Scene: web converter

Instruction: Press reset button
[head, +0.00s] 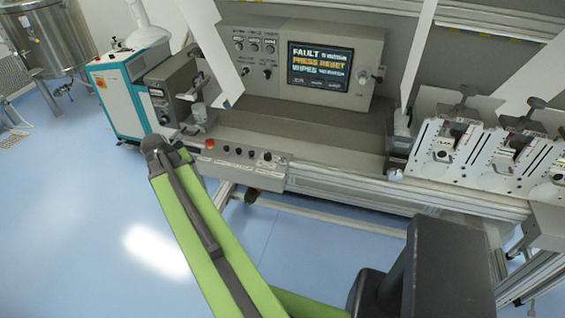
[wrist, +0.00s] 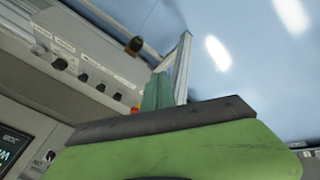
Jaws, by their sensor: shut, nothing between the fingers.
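The screen (head: 320,66) in the head view reads "FAULT" and "PRESS RESET". A front control strip (head: 230,168) below it carries a red button (head: 209,143) at its left end and several black knobs or buttons (head: 238,151) to the right. The labels are too small to read, so I cannot tell which is the reset button. Contact cannot be judged. My arm hides the gripper in the head view.
An upper panel of knobs (head: 255,42) is beside the screen. A white and teal cabinet (head: 123,98) stands left of the machine. Clamp-like units (head: 447,150) line the right side. A metal rail (head: 330,216) runs low in front. The blue floor (head: 60,220) at left is clear.

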